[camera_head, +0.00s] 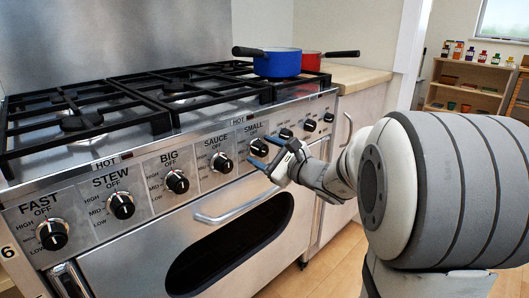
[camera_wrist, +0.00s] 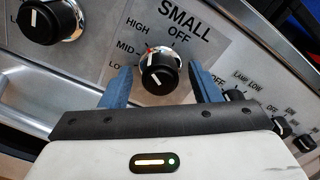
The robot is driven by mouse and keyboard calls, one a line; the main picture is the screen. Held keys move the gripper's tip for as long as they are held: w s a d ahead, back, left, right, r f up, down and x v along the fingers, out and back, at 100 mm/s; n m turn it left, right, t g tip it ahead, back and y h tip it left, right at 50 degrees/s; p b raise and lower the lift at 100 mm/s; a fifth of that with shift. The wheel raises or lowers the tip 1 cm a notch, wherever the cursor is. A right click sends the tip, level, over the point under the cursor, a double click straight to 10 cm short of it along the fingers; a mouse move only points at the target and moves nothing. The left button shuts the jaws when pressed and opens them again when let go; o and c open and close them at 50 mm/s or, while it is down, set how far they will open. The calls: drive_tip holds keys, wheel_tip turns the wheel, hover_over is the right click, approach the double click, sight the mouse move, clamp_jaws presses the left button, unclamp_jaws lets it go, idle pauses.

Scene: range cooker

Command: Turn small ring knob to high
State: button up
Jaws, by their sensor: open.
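The SMALL knob (camera_wrist: 158,73) is black with a white line on its face and a silver base. In the wrist view it sits between the two blue fingers of my gripper (camera_wrist: 162,80). The fingers are apart, with a visible gap on each side of the knob. The SMALL label plate (camera_wrist: 182,22) shows OFF above the knob and HIGH, MID and LO down its left side. In the head view, the SMALL knob (camera_head: 258,147) is partly hidden by my open gripper (camera_head: 266,153). The knob's exact setting is hard to read.
The SAUCE knob (camera_head: 221,163) is on the left, and smaller knobs (camera_head: 310,125) are on the right. The oven handle (camera_head: 240,208) runs below the panel. A blue pot (camera_head: 278,64) and a red pot (camera_head: 311,61) stand at the right of the cooktop.

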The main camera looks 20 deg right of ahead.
drive_tip(key=p+v, duration=0.2)
drive_tip(key=v, duration=0.5)
drive_tip(key=shift+s+d, duration=0.2)
drive_tip(key=shift+s, duration=0.15)
